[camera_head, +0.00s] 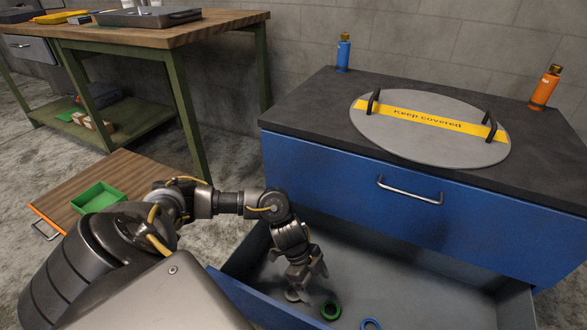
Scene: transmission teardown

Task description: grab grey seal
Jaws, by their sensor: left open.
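An open blue drawer with a grey inside (425,293) holds several small rings. A grey seal (292,295) lies on the drawer floor near its left side. My left gripper (308,280) reaches down into the drawer, close to the grey seal and partly over it. Its fingers are open with nothing held between them. Whether a finger touches the seal I cannot tell. A green ring (331,310) lies just to the right of the grey seal. A blue ring (370,324) is cut by the bottom edge of the view. My right gripper is not in view.
Above is a blue cabinet (330,175) with a grey round cover, a blue bottle (343,54) and an orange bottle (545,88). A green tray (98,197) sits on a low wooden surface at left.

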